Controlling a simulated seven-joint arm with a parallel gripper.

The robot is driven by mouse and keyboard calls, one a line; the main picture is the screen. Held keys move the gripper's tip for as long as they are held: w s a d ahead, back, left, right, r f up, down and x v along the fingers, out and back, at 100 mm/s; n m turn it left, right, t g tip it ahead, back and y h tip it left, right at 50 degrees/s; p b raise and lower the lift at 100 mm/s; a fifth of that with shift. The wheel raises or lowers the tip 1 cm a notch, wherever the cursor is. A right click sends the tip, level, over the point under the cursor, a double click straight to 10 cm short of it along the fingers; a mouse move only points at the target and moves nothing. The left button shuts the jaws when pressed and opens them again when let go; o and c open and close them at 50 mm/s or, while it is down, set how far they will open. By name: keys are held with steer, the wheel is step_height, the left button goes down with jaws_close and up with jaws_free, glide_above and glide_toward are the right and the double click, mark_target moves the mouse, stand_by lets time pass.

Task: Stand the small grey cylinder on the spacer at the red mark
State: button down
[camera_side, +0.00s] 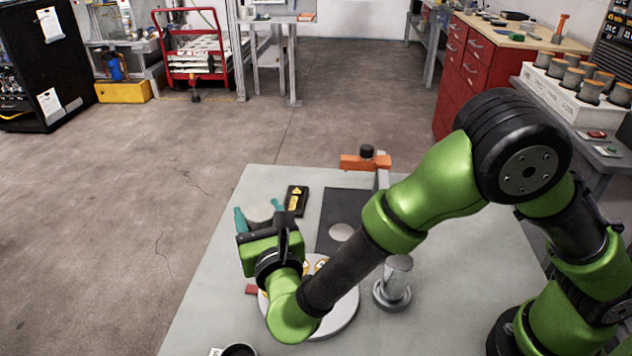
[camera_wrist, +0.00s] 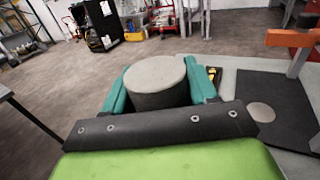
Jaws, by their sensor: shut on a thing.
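My gripper (camera_side: 259,214) is shut on a small grey cylinder (camera_side: 259,211), held upright between its two teal fingers near the table's far left edge. In the wrist view the cylinder (camera_wrist: 157,80) sits between the fingers, its pale top and darker side showing. My arm hides much of this plate. Small orange-and-white round pieces (camera_side: 320,264) show on it beside my arm; I cannot tell which is the spacer. The plate is out of sight in the wrist view.
A black mat with a grey disc (camera_side: 341,232) lies right of the gripper. Behind it stands an orange-topped post (camera_side: 366,162). A black box with a yellow label (camera_side: 296,200) is close by. A metal cylinder on a round base (camera_side: 396,280) stands right of the plate.

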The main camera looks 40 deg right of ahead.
steer(key=shift+s+a+f+m+g+h, duration=0.35)
steer(key=shift+s+f+m+h, duration=0.15)
steer(key=shift+f+h, duration=0.15)
steer(key=shift+s+d+r+m+h, duration=0.1)
steer(key=shift+d+r+m+h, duration=0.15)
steer(key=shift+h, duration=0.2)
steer(key=shift+s+d+r+m+g+h, duration=0.1)
steer(key=shift+s+d+m+g+h, duration=0.05)
steer(key=shift+d+m+g+h, duration=0.15)
steer(key=shift+f, duration=3.3)
steer(key=shift+f, duration=0.5)
steer(key=shift+c, duration=1.2)
jaws_free()
steer(key=shift+f, duration=0.1)
